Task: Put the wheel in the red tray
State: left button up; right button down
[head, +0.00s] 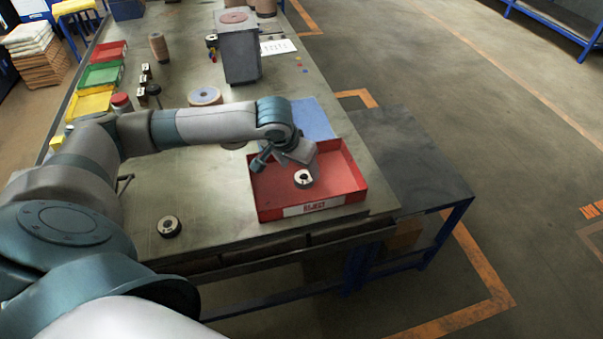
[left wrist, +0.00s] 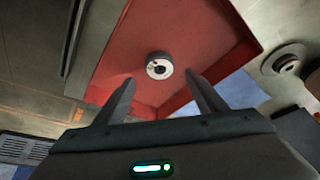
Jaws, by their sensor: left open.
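The red tray (head: 354,187) sits at the near right corner of the workbench, with a white label on its front wall. It also fills much of the left wrist view (left wrist: 215,25). A small wheel (head: 304,178) with a pale face and dark centre is inside the tray, apart from its walls. In the left wrist view the wheel (left wrist: 159,66) shows just beyond my fingertips. My left gripper (head: 283,160) is over the tray, open, with nothing between its fingers (left wrist: 160,80). My right gripper is in neither view.
A similar dark ring (head: 169,226) lies on the bench near its front edge. A blue sheet (head: 312,118) lies behind the tray, and a grey box (head: 240,55) stands farther back. Yellow, green (head: 101,75) and red bins line the left edge.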

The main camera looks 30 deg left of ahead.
pick_arm(q)
jog(key=v, duration=0.6)
jog(key=shift+b, duration=0.35)
jog(key=shift+r, duration=0.1)
